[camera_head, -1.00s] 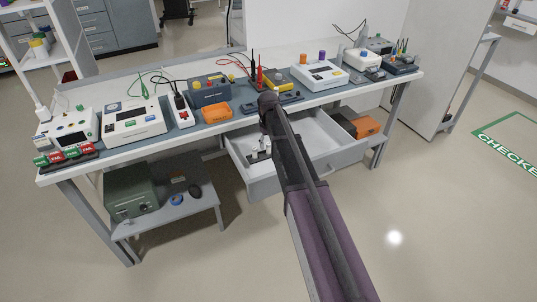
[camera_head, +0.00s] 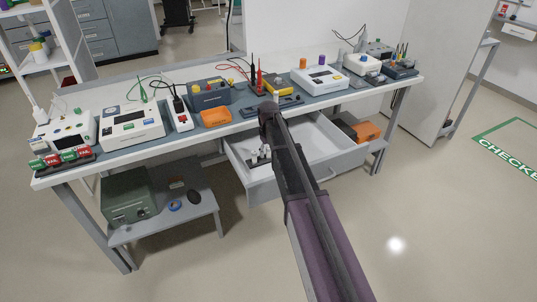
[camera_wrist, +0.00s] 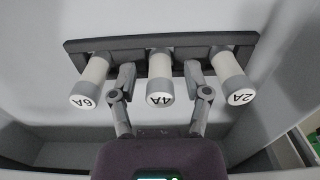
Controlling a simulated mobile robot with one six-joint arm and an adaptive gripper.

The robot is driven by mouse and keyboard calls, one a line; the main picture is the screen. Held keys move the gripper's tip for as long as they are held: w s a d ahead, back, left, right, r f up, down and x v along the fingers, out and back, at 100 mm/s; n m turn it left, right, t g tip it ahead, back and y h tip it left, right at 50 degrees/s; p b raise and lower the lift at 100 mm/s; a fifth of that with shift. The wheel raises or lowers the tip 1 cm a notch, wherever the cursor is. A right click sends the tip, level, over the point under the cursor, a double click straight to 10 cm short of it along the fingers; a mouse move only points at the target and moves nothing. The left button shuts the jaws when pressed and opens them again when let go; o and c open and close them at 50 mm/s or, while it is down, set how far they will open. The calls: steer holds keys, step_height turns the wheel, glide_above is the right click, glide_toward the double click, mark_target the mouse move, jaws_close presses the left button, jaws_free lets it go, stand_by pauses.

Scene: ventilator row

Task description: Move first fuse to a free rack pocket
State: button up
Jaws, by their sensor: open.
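In the wrist view a dark rack (camera_wrist: 125,43) holds three pale cylindrical fuses in a row. They are the 6A fuse (camera_wrist: 91,80) at left, the 4A fuse (camera_wrist: 160,75) in the middle and the 2A fuse (camera_wrist: 233,78) at right. My gripper (camera_wrist: 159,71) is open, its fingers one on either side of the 4A fuse with a gap at each side. Their depth relative to the fuse is hard to tell. In the head view the rack (camera_head: 257,161) shows small in the open drawer (camera_head: 312,153), partly behind my arm. I cannot make out an empty pocket.
An orange box (camera_head: 366,131) sits under the bench at right. The floor in front is clear.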

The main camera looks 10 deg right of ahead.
steer(key=shift+c, duration=0.2)
jaws_close()
steer(key=shift+r+p, duration=0.35)
steer(key=shift+r+p, duration=2.15)
steer(key=shift+p, duration=0.05)
